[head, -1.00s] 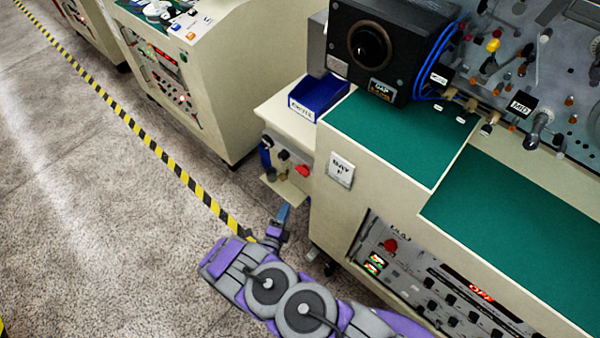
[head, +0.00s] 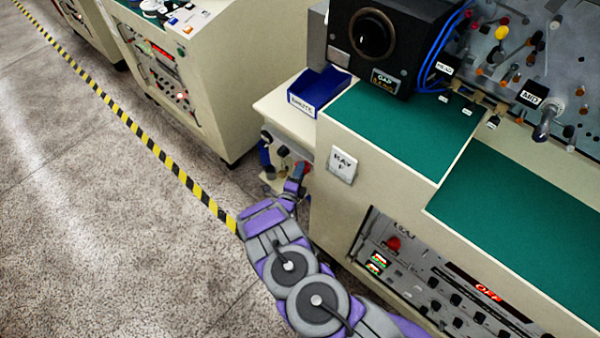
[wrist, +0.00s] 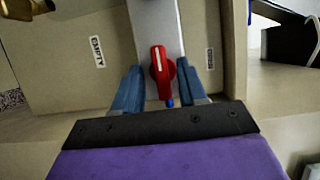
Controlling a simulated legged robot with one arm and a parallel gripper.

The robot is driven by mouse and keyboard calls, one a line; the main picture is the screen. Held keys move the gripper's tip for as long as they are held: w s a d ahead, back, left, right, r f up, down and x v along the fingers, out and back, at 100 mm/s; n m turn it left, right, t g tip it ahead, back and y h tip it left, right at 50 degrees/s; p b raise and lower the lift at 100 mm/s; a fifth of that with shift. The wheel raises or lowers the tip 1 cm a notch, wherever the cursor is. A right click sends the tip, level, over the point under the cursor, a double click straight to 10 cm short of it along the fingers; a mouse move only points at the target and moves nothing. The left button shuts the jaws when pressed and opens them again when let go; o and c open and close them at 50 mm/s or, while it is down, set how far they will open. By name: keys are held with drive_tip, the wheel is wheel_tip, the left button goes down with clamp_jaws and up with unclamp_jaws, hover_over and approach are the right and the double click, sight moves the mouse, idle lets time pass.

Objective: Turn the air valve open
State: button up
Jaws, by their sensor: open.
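The air valve's red handle (wrist: 161,68) stands upright in the wrist view, with a white line on its upper part, in front of a grey vertical strip (wrist: 154,20). My gripper (wrist: 158,72) is open, its blue fingers on either side of the handle with a gap showing on each side. Contact with the handle cannot be made out. In the head view my gripper (head: 295,180) is at the side panel below the white ledge. It partly covers the red handle (head: 304,168) there.
Small white labels flank the handle, one at left (wrist: 97,51) and one at right (wrist: 210,58). A brass part (wrist: 25,8) is at the upper left. The cabinet with the green top (head: 400,130) is right of my arm. Open floor (head: 110,230) lies to the left.

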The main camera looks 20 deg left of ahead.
drive_tip(key=shift+w, duration=0.3)
drive_tip(key=shift+c, duration=0.4)
drive_tip(key=c, duration=0.6)
drive_tip(key=shift+c, duration=0.2)
